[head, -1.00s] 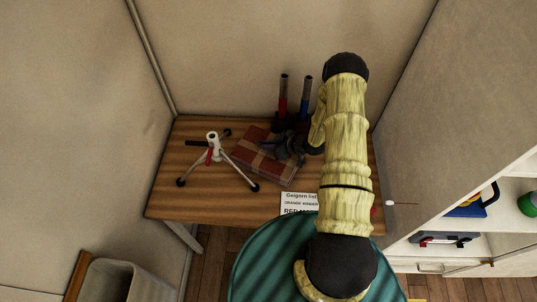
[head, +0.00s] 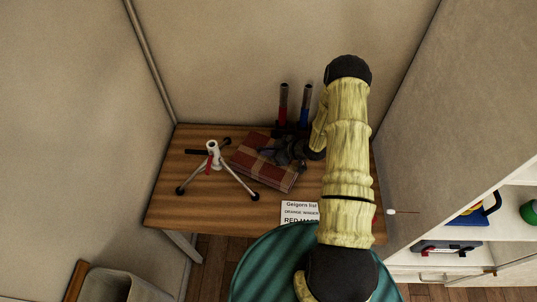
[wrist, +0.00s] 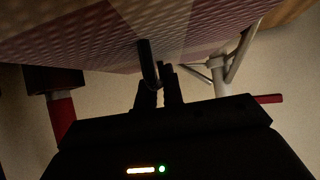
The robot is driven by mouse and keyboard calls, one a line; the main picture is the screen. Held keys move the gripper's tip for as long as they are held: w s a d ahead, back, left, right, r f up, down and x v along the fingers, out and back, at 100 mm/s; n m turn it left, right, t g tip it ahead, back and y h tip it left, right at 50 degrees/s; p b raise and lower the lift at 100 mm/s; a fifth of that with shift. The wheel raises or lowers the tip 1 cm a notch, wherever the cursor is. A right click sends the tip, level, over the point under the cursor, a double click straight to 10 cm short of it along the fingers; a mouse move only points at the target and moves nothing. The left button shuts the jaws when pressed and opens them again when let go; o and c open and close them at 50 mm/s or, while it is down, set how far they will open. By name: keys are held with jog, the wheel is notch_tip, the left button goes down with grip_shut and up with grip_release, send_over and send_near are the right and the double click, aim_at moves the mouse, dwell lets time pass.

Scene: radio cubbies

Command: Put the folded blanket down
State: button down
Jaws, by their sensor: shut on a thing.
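The folded blanket (head: 256,163) is red plaid with pale bands. In the head view it is over the wooden table, right of the tripod; I cannot tell whether it touches the tabletop. My gripper (head: 272,152) reaches it from the right and is shut on its back right side. In the wrist view the blanket (wrist: 100,38) fills the top of the picture, and my gripper's fingers (wrist: 155,78) meet its edge.
The wooden table (head: 190,215) holds a white tripod (head: 213,158) close to the blanket's left. Two dark tubes, red (head: 282,108) and blue (head: 305,108), stand behind. A paper list (head: 299,212) lies at the front edge. A green round stool (head: 268,268) is in front. White shelves (head: 500,225) stand right.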

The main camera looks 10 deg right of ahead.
notch_tip(320, 180, up, 8)
jog(key=shift+r+b, duration=0.1)
jog(key=shift+b, duration=0.65)
jog(key=shift+r, duration=0.1)
